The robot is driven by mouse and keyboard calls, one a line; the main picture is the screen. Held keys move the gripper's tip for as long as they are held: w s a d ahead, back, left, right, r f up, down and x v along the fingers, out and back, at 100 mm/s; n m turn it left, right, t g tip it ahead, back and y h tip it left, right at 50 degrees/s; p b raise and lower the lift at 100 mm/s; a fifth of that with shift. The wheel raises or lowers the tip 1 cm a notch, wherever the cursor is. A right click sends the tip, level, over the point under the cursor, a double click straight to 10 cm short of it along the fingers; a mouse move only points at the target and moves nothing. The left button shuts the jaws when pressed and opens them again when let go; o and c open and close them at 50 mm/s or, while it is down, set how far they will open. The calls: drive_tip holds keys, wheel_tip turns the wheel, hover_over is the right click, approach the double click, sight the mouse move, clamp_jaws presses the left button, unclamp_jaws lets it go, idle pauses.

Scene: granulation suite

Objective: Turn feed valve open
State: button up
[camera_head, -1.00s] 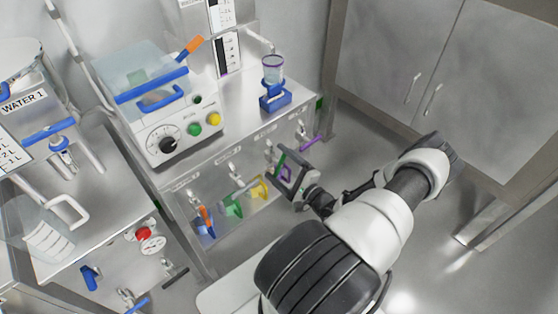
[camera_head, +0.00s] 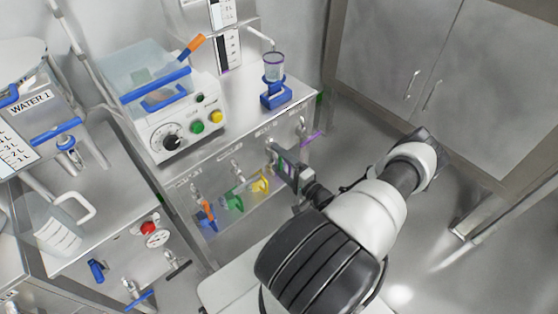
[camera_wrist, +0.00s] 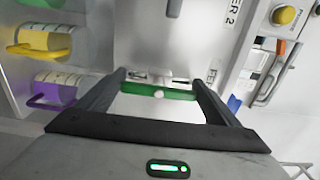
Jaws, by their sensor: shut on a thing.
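My gripper (camera_head: 276,158) is at the front panel below the steel counter (camera_head: 225,140). In the wrist view, a green valve handle (camera_wrist: 178,94) with a pale hub spans between the fingertips (camera_wrist: 158,86), and my gripper is shut on it. A partly cut-off label beside it starts with "FE". In the head view, my gripper mostly hides the handle, so its exact angle there is unclear.
A purple handle (camera_head: 312,138) is close to the right of my gripper. Yellow (camera_head: 260,184), green (camera_head: 232,203) and orange (camera_head: 207,211) items are on the panel to the left. A blue holder (camera_head: 276,95) with a cup stands on the counter above.

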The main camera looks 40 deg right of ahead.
drive_tip(key=o, duration=0.9)
drive_tip(key=shift+o, duration=0.2)
drive_tip(key=shift+s, duration=0.1)
drive_tip(key=s+d, duration=0.1)
drive_tip(key=s, duration=1.6)
drive_tip(key=shift+s+d+p, duration=0.15)
drive_tip(key=shift+d+p, duration=0.05)
drive_tip(key=shift+p, duration=0.15)
